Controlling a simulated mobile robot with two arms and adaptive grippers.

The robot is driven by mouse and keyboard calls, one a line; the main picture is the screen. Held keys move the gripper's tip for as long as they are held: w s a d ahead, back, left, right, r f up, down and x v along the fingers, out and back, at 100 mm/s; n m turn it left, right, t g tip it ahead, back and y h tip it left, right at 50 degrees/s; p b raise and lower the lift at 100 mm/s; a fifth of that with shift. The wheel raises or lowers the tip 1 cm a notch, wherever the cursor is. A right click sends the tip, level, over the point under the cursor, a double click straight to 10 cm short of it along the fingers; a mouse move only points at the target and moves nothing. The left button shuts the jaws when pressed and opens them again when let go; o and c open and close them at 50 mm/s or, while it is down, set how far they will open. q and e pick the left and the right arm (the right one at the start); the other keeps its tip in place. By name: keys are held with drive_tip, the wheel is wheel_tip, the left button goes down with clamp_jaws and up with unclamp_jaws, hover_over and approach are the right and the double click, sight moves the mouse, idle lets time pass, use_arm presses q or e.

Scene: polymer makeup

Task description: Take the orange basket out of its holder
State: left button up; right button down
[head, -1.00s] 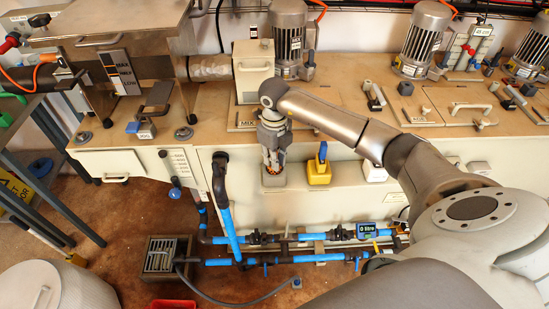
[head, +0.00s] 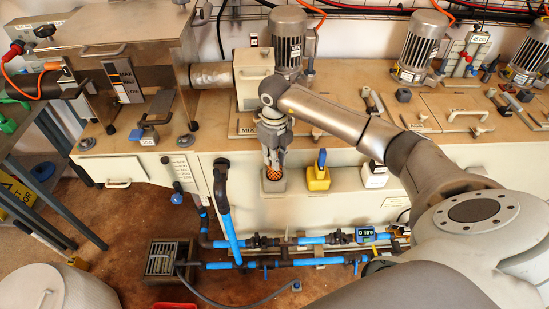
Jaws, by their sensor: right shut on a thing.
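The orange basket (head: 273,173) shows as a small orange mesh between the fingers of my right gripper (head: 273,165). My right gripper points down and is shut on the basket. The grey holder (head: 273,186) is a box-shaped cup on the front of the white cabinet, right below the basket. The basket sits at the holder's mouth; how much of it is inside I cannot tell. My left gripper is not in view.
A yellow holder with a blue-handled tool (head: 318,172) stands just right of the grey holder. A white holder (head: 374,175) is further right. A black and blue pipe (head: 226,205) stands to the left. Motors (head: 287,38) stand on the bench behind.

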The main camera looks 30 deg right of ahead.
drive_tip(key=shift+r+p, duration=0.9)
drive_tip(key=shift+r, duration=0.7)
